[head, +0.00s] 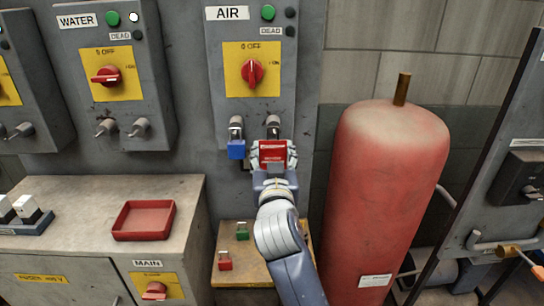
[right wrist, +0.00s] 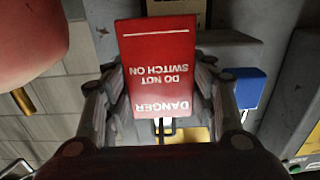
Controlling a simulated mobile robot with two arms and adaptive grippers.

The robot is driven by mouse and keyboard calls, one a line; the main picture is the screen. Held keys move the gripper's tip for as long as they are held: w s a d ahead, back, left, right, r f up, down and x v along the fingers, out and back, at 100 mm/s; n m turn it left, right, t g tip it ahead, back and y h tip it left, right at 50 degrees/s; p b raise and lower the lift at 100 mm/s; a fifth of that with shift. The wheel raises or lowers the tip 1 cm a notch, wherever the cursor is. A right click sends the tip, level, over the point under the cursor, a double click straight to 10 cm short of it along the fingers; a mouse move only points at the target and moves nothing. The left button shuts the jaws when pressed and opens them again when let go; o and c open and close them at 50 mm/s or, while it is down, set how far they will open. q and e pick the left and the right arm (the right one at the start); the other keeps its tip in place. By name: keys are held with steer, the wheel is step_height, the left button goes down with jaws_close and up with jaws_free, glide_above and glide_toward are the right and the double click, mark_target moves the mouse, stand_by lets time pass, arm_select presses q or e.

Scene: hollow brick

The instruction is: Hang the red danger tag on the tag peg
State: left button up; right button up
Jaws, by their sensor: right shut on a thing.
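The red danger tag (head: 272,153) is held in my right gripper (head: 273,163), in front of the AIR panel. In the right wrist view the tag (right wrist: 158,62) sits between the two fingers, its DANGER DO NOT SWITCH ON lettering upside down. Two grey pegs stick out low on the AIR panel. A blue padlock (head: 236,149) hangs at the left one. The right peg (head: 273,125) shows just above the tag's top edge. I cannot tell whether tag and peg touch. The blue padlock also shows in the right wrist view (right wrist: 250,88), beside the fingers. My left gripper is out of view.
A large red cylinder (head: 385,190) stands close to the right of my arm. A low ledge (head: 255,270) below holds a green padlock (head: 242,231) and a red padlock (head: 225,261). An empty red tray (head: 144,220) sits on the grey cabinet (head: 70,235) at left.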

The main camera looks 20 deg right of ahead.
steer(key=shift+d, duration=0.1)
steer(key=shift+w+d+f, duration=0.15)
steer(key=shift+w, duration=0.1)
steer(key=o, duration=1)
steer(key=shift+s, duration=0.1)
steer(key=shift+c, duration=0.2)
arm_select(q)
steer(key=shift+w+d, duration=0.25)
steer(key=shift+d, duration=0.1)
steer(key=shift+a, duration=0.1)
